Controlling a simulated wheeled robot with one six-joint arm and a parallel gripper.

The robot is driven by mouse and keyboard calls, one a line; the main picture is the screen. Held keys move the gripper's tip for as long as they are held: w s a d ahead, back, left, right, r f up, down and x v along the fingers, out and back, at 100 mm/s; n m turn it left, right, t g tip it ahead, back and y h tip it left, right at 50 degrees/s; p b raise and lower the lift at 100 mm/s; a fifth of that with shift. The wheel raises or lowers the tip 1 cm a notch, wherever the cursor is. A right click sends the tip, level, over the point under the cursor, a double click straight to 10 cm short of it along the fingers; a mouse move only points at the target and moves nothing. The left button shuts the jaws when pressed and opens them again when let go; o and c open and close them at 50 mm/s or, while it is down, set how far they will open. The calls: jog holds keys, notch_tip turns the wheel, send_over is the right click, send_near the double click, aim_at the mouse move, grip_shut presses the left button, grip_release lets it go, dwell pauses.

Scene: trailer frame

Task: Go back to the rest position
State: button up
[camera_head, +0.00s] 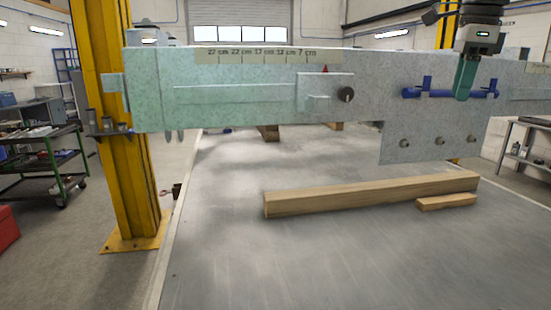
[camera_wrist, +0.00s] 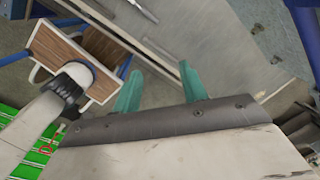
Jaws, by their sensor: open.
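My gripper (camera_head: 465,80) is at the upper right in the head view, at the right part of the grey-green trailer frame (camera_head: 240,103). Its teal fingers point down and overlap the blue handle piece (camera_head: 425,93) in the picture; I cannot tell whether they touch it. In the wrist view, my gripper (camera_wrist: 161,72) shows two teal fingers standing apart with nothing held between them. A scale label (camera_head: 255,54), a red triangle and a dark round knob (camera_head: 346,94) are on the frame.
Wooden beams (camera_head: 370,194) lie on the grey table (camera_head: 280,260) below the frame. A yellow column (camera_head: 125,150) stands at the left, with a shelf cart (camera_head: 45,155) beyond it. The wrist view shows a wood-topped item (camera_wrist: 58,50). Much of the table front is bare.

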jog(key=s+a+f+n, duration=0.3)
jog(key=s+f+n, duration=0.4)
jog(key=s+f, duration=0.2)
jog(key=s+a+f+n, duration=0.4)
jog(key=s+f+n, duration=0.4)
jog(key=s+f, duration=0.1)
jog(key=s+a+f+n, duration=0.3)
jog(key=s+f+n, duration=0.5)
jog(key=s+f, duration=0.1)
jog(key=shift+s+a, duration=0.15)
jog(key=shift+s, duration=0.15)
